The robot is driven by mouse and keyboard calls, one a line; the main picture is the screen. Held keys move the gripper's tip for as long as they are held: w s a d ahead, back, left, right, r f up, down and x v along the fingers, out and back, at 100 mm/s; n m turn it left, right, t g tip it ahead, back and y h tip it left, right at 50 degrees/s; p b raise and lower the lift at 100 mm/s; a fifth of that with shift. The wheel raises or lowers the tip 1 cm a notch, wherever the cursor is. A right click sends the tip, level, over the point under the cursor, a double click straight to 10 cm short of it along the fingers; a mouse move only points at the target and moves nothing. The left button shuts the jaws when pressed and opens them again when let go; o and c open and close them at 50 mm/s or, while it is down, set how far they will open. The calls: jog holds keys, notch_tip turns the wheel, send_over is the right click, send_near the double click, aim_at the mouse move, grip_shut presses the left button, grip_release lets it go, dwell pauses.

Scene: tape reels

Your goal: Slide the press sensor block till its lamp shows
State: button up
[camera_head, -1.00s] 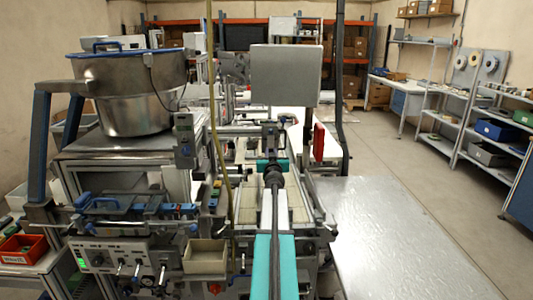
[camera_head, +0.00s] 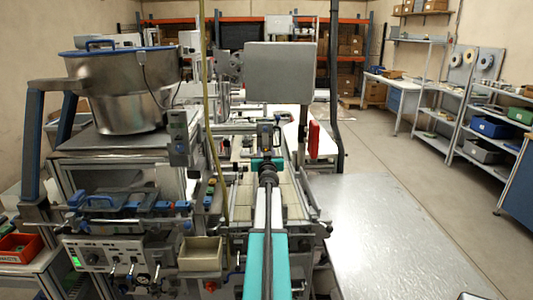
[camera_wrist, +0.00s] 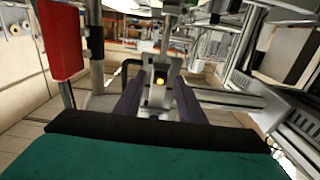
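My gripper (camera_wrist: 160,78) reaches forward in the wrist view, with two dark purple fingers standing apart. A grey block with a small glowing orange-yellow lamp (camera_wrist: 160,82) shows between the fingers; it looks like the press sensor block. I cannot tell whether the fingers touch its sides. In the head view my gripper (camera_head: 266,147) is over the conveyor track, largely hidden by my own teal and black arm parts. The grey block (camera_head: 265,130) shows small just beyond it, its lamp too small to make out.
A red box (camera_wrist: 61,40) on a post stands close at the left in the wrist view. Metal rails (camera_wrist: 235,98) lie close at the right. In the head view a metal bowl feeder (camera_head: 122,95) stands left, a grey panel (camera_head: 281,72) rises behind, and a bare metal table (camera_head: 385,235) lies right.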

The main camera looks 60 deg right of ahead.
jog(key=shift+s+a, duration=0.1)
jog(key=shift+a, duration=0.05)
jog(key=p+v, duration=0.1)
jog(key=v, duration=1.2)
jog(key=shift+s+a, duration=0.15)
dwell(0.4)
dwell(0.5)
